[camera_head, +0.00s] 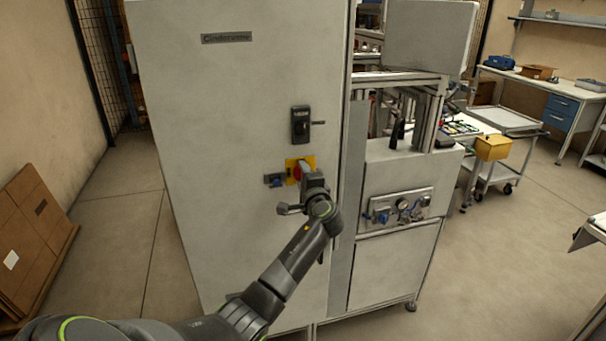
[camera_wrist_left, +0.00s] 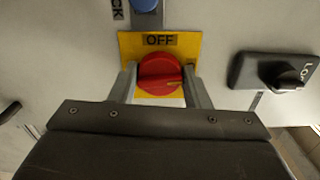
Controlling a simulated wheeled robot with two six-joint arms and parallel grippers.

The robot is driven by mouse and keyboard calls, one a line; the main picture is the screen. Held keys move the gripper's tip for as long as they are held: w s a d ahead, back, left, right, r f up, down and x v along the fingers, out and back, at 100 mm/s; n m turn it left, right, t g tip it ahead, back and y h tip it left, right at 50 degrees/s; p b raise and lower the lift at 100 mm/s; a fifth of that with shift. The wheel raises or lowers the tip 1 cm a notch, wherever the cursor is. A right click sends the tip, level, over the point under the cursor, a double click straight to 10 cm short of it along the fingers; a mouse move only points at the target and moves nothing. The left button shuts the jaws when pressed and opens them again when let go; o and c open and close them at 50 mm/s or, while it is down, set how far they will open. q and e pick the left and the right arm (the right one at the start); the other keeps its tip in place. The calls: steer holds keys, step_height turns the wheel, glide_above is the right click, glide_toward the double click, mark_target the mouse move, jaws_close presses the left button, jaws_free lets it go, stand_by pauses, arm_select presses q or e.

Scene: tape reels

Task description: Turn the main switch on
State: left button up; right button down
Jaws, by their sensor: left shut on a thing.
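The main switch is a red rotary knob (camera_wrist_left: 160,75) on a yellow plate (camera_wrist_left: 190,44) marked OFF in the left wrist view. In the head view the knob (camera_head: 297,173) and the yellow plate (camera_head: 290,163) sit on the front of a tall grey cabinet (camera_head: 235,110). My left gripper (camera_head: 305,178) is at the plate and partly covers the knob. In the left wrist view its two fingers (camera_wrist_left: 160,90) stand on either side of the red knob, shut on it. The right gripper is not in view.
A black handle lock (camera_head: 301,125) is above the switch, and a small blue part (camera_head: 275,181) is left of it. A pneumatic panel (camera_head: 397,208) is on the machine to the right. Open floor lies right of the machine.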

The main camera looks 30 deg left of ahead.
arm_select(q)
steer(key=shift+m, duration=0.6)
steer(key=o, duration=1)
steer(key=shift+d, duration=0.1)
steer(key=b+v, duration=0.5)
steer(key=v, duration=1.2)
